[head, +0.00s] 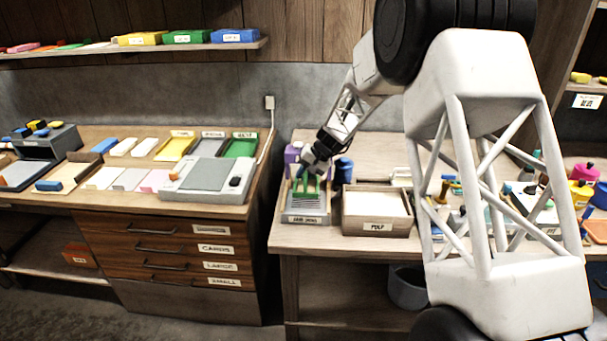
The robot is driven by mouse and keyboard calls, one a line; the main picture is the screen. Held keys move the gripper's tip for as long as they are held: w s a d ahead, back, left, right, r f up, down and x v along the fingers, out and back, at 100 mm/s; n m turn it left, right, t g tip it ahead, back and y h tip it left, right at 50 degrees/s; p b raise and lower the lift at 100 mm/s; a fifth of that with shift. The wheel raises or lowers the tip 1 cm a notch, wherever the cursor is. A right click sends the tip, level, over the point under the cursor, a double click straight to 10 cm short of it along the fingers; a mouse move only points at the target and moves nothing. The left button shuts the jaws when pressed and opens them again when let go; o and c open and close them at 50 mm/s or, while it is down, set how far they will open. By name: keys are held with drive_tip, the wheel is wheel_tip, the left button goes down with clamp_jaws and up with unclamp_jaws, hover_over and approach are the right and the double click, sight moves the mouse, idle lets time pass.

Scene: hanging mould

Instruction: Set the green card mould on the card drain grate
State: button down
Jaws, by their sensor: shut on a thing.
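My gripper (314,168) is at the left end of the right-hand table, pointing down and to the left. It is shut on the green card mould (307,184), which shows as a small green piece just below the fingers. The mould is right over the card drain grate (306,215), a grey slatted tray with a label on its front. I cannot tell whether the mould touches the slats or hangs just above them. The fingers and the mould hide part of the grate's back.
A wooden box labelled pulp (377,226) stands just right of the grate. A blue bottle (343,170) and a purple container (292,157) stand close behind. A gap separates this table from the left workbench (140,204). My arm covers the table's middle.

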drive_tip(key=shift+f, duration=2.35)
drive_tip(key=shift+f, duration=0.45)
drive_tip(key=c, duration=1)
unclamp_jaws()
drive_tip(key=shift+c, duration=0.2)
drive_tip(key=shift+r, duration=0.1)
drive_tip(key=shift+v, duration=3.85)
